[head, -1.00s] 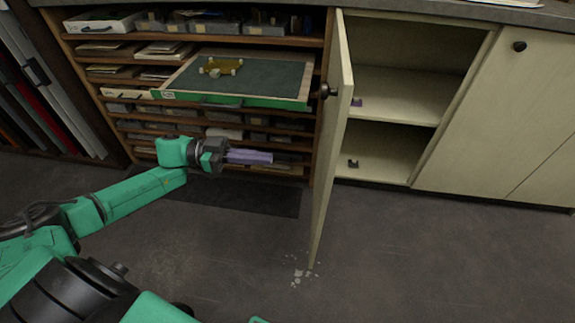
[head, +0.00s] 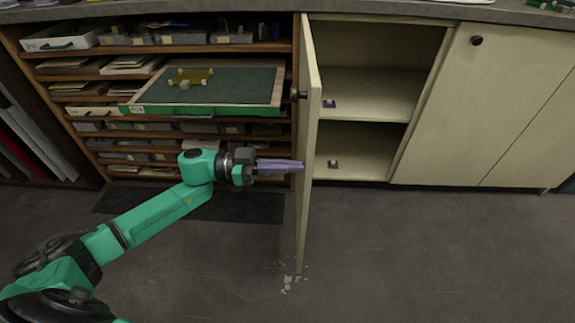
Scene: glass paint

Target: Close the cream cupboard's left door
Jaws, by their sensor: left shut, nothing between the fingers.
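The cream cupboard's left door (head: 309,130) stands wide open, swung out toward me and seen nearly edge-on. Its dark round knob (head: 297,94) is on the door's left-hand face. The cupboard's inside (head: 370,95) is open to view, with a shelf across it. My left gripper (head: 300,166) is shut and empty, its purple fingers pointing right. Their tips are at the door's left-hand face, below the knob; I cannot tell whether they touch it. My right gripper is not in view.
A wooden rack (head: 220,47) of trays stands left of the door, with a green-fronted drawer (head: 205,109) pulled out above my left arm. The cupboard's right door (head: 470,110) is shut. Pale fragments (head: 288,281) lie on the floor below the open door. The floor at right is clear.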

